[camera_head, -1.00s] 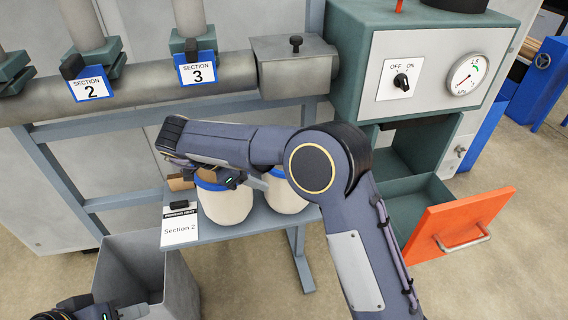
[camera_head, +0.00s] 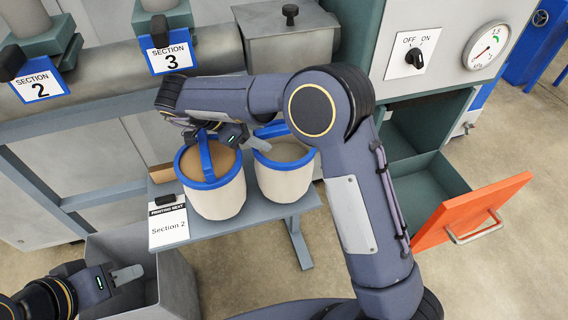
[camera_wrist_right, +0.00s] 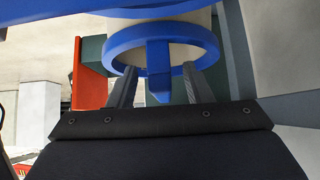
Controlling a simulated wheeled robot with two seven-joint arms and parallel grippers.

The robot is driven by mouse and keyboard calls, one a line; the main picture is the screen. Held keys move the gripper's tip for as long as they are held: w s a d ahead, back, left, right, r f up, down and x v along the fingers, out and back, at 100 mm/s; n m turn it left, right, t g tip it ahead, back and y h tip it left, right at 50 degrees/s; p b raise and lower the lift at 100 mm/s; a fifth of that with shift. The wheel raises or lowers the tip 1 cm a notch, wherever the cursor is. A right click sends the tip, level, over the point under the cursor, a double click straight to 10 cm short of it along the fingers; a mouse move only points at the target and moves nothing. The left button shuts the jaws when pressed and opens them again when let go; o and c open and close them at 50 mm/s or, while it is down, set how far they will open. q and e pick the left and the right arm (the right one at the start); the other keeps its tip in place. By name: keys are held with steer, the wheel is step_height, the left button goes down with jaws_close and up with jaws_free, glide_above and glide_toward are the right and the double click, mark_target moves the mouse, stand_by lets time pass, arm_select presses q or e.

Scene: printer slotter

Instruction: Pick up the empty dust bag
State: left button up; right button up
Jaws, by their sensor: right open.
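Two cream dust bags with blue rims stand side by side on a small grey shelf (camera_head: 235,222). The left bag (camera_head: 215,201) has a blue strap across its top and a tan inside.
The grey open bin (camera_head: 178,285) stands in front of the shelf's left end. A "Section 2" card (camera_head: 168,228) sits on the shelf's left edge. An open drawer with an orange front (camera_head: 470,215) is at right. The horizontal pipe (camera_head: 95,92) runs behind.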

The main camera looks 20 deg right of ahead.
steer(key=d, duration=0.7)
steer(key=shift+w+d, duration=0.1)
steer(key=shift+d, duration=0.05)
steer(key=shift+d+f, duration=0.3)
steer(key=shift+f, duration=0.15)
jaws_close()
